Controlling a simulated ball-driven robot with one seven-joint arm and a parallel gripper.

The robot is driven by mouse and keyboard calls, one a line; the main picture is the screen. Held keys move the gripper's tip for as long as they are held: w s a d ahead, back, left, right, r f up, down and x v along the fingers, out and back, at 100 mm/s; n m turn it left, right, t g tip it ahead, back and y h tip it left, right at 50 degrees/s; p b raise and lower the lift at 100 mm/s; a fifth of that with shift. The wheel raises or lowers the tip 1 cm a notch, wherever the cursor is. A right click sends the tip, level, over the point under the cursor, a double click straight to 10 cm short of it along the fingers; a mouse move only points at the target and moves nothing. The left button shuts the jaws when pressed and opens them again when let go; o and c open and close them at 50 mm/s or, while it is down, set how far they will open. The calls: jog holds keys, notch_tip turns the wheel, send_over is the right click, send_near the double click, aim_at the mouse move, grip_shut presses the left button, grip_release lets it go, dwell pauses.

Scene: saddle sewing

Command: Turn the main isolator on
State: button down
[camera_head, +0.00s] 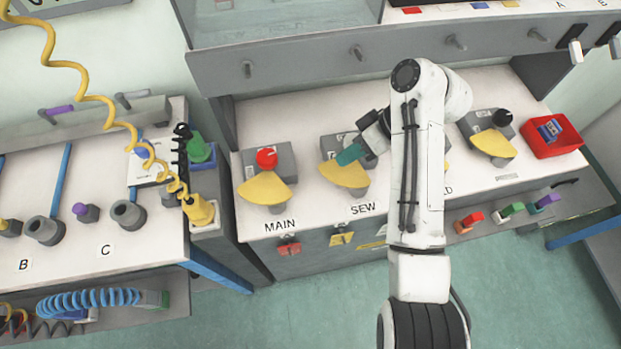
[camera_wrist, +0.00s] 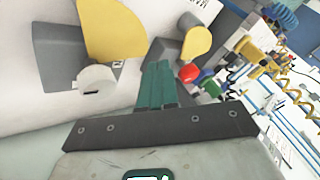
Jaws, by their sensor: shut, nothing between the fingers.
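The main isolator (camera_head: 282,160) is a grey box above the label MAIN (camera_head: 279,225), at the left of the white bench in the head view. It has a red knob (camera_head: 266,158) with a yellow fan-shaped plate (camera_head: 265,190) in front. The red knob also shows in the wrist view (camera_wrist: 189,73), just right of the fingertips. My gripper (camera_head: 350,155) has green fingers and is shut and empty, over the SEW isolator's yellow plate (camera_head: 345,176). It is to the right of the main isolator and apart from its knob. The fingers (camera_wrist: 158,70) are together in the wrist view.
An isolator with a black knob (camera_head: 503,117) and a red tray (camera_head: 560,142) stand on the right. A grey rail (camera_head: 300,65) with pegs runs above the bench. At left are green and yellow cone-shaped items and a yellow coiled cord (camera_head: 105,100).

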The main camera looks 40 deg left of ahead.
jog(key=p+x, duration=0.1)
jog(key=x, duration=0.8)
jog(key=shift+s+a, duration=0.15)
jog(key=s+p, duration=0.1)
jog(key=s+a+p, duration=0.1)
jog(key=s, duration=0.1)
jog(key=shift+f, duration=0.2)
jog(key=shift+s+f, duration=0.15)
jog(key=shift+s, duration=0.4)
jog(key=shift+a, duration=0.1)
